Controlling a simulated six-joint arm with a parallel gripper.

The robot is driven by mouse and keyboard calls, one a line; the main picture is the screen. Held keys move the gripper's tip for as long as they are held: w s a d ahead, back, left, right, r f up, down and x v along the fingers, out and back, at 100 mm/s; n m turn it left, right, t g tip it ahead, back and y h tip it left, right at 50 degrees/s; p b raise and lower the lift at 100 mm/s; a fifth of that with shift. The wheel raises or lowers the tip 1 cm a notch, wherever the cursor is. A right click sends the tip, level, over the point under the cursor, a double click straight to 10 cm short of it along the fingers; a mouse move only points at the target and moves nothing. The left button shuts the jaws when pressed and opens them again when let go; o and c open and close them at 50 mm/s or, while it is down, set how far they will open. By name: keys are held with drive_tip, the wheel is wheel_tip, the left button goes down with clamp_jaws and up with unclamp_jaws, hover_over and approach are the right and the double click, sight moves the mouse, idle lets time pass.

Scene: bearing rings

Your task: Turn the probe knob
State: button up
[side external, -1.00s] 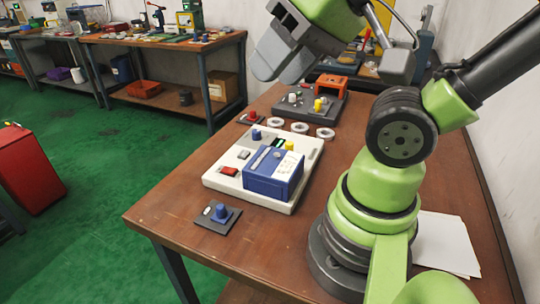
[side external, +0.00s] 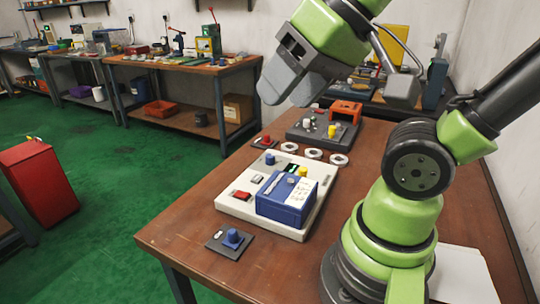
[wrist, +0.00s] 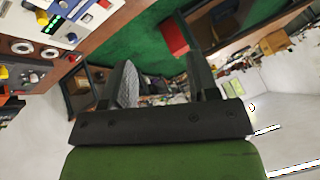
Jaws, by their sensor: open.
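My gripper (side external: 288,92) hangs above the far part of the bench, open and empty, well clear of the panels. Its two fingers stand apart in the wrist view (wrist: 162,80). Several knobs show, and I cannot tell which is the probe knob. A blue knob (side external: 232,237) stands on a small dark plate at the near edge. A white panel (side external: 230,205) carries another blue knob (side external: 270,158), a yellow knob (side external: 302,172), a red switch (side external: 241,195) and a blue box (side external: 287,201). A red knob (side external: 266,140) stands on a dark plate behind.
Bearing rings (side external: 313,154) lie in a row behind the white panel. A grey panel (side external: 310,138) with a yellow knob (side external: 332,131) and an orange bracket (side external: 346,109) stand at the back. Bare wood (side external: 185,235) lies at the near left.

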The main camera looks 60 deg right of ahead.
drive_tip(key=w+d+n+g+h, duration=0.1)
drive_tip(key=w+d+n+g, duration=0.1)
drive_tip(key=w+d, duration=0.45)
drive_tip(key=n+g+h, duration=0.1)
drive_tip(key=n+g, duration=0.3)
drive_tip(key=g, duration=0.1)
hover_over(270, 156)
wheel_tip(270, 156, down, 19)
drive_tip(key=shift+r, duration=0.15)
wheel_tip(270, 156, down, 10)
drive_tip(key=shift+d+r, duration=0.15)
drive_tip(key=shift+r, duration=0.05)
drive_tip(key=shift+c, duration=0.4)
drive_tip(key=c, duration=0.8)
drive_tip(key=shift+c, duration=0.2)
